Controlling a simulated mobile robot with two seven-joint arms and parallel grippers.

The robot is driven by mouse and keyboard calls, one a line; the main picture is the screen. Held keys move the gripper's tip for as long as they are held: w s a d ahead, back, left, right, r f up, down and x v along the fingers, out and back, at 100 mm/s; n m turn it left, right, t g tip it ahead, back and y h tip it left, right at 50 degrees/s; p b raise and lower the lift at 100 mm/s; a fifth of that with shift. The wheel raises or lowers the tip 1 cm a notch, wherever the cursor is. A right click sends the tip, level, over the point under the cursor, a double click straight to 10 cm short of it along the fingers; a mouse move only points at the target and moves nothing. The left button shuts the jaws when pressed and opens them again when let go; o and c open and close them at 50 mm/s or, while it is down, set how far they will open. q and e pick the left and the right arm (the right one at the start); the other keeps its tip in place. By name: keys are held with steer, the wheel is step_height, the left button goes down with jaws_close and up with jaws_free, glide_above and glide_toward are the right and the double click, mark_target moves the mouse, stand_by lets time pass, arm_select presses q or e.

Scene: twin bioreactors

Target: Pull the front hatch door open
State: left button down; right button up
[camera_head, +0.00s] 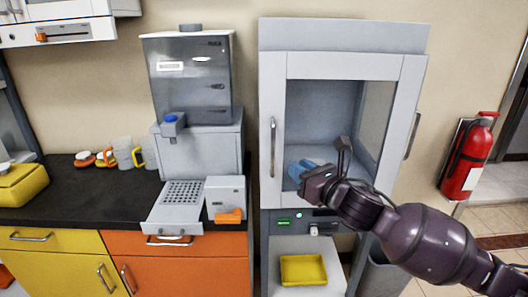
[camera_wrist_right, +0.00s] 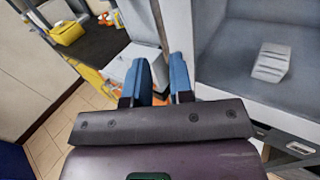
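The tall white cabinet at centre right has a front hatch door (camera_head: 343,66) with a window and a long vertical metal handle (camera_head: 273,147) on its left side. The door looks shut in the head view. My right gripper (camera_head: 303,168), with blue fingers, is in front of the lower window, to the right of the handle and apart from it. In the right wrist view the two blue fingers (camera_wrist_right: 159,75) are a little apart with nothing held between them. My left gripper is not in view.
A grey machine (camera_head: 190,80) stands left of the cabinet, above a perforated tray (camera_head: 183,193) on the dark counter. A yellow tray (camera_head: 303,269) sits below the hatch. A red extinguisher (camera_head: 467,160) hangs at the right. A second handle (camera_head: 412,135) is on the cabinet's right side.

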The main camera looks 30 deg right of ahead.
mark_target(274, 153)
steer(key=w, duration=1.1)
steer(key=shift+a, duration=0.25)
jaws_close()
